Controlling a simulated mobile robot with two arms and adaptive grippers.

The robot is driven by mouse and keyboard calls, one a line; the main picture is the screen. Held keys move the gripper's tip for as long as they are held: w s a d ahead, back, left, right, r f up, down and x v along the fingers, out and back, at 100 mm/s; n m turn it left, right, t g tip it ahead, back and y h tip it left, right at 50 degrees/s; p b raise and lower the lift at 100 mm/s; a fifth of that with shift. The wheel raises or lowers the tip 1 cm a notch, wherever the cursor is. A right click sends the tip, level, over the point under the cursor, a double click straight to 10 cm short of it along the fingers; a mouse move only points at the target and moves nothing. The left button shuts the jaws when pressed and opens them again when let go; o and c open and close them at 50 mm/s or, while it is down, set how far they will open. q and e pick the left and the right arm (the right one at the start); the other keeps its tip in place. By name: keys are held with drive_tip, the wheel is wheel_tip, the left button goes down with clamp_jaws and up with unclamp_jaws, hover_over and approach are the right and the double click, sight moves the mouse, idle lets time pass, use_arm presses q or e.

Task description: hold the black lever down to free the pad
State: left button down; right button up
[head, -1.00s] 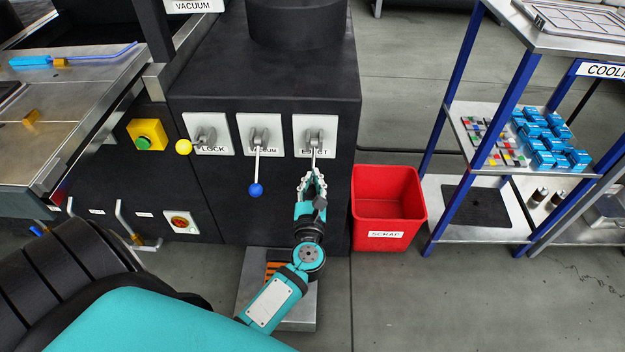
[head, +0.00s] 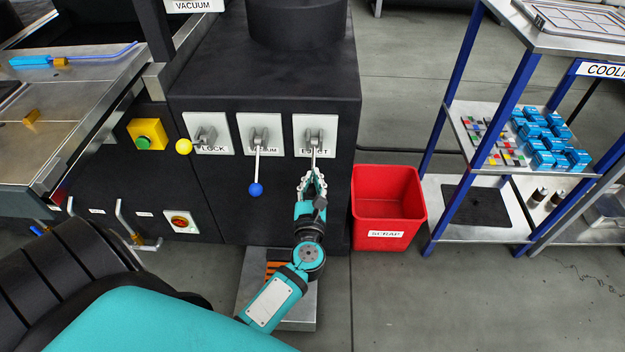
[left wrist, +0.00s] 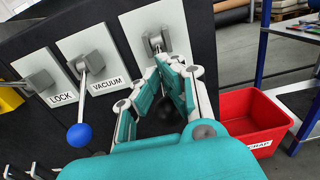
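The black lever (head: 314,153) hangs from the EJECT plate (head: 301,143), the rightmost of three lever plates on the dark machine. Its shaft points down. My left gripper (head: 312,183) is at its lower end, with the fingers on either side. In the left wrist view the black knob (left wrist: 168,108) shows between the fingers of the gripper (left wrist: 160,75), which look closed in around the lever near the shaft; the contact itself is partly hidden. The pad cannot be made out. My right gripper is not in view.
Left of it are the VACUUM lever with a blue knob (head: 256,190), pointing down, and the LOCK lever with a yellow knob (head: 184,146). A red scrap bin (head: 387,212) stands close right of the machine. A blue-posted shelf (head: 471,75) is further right.

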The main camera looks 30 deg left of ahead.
use_arm(q)
drive_tip(key=shift+f+v, duration=0.2)
drive_tip(key=shift+v, duration=0.95)
drive_tip(key=b+v, duration=0.1)
drive_tip(key=v, duration=0.6)
drive_tip(key=shift+s+d+r+b, duration=0.2)
drive_tip(key=shift+s+b, duration=0.1)
drive_tip(key=shift+b, duration=0.05)
